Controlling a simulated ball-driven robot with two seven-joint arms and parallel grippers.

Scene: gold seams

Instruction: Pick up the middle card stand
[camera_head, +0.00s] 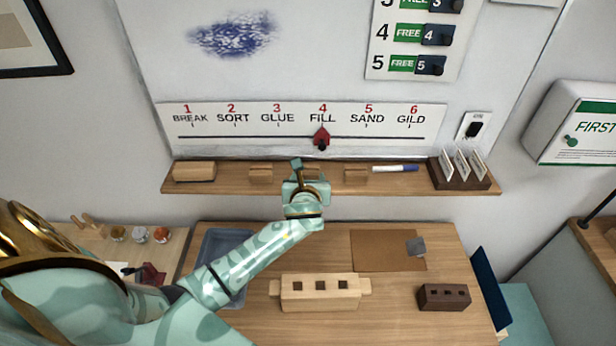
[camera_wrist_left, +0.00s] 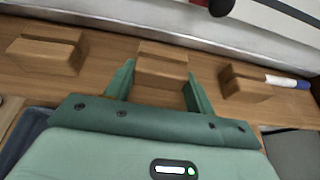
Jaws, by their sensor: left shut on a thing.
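Three small slotted wooden card stands sit in a row on the wall shelf. The middle card stand (camera_wrist_left: 162,60) is between the fingers of my left gripper (camera_head: 306,176), which is shut on it. In the head view, the gripper partly covers the middle stand, which still appears to be at shelf level. The left card stand (camera_head: 261,174) also shows in the wrist view (camera_wrist_left: 46,52). The right card stand (camera_head: 356,175) also shows in the wrist view (camera_wrist_left: 246,84). Both stand apart from the gripper. My right gripper is out of view.
The shelf (camera_head: 225,182) also holds a wooden block (camera_head: 194,171), a blue-capped marker (camera_head: 396,169) and a dark card rack (camera_head: 460,176). Above is a sign strip with a red slider (camera_head: 321,138). Below, a table holds a blue-grey tray (camera_head: 238,297) and a holed block (camera_head: 320,291).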

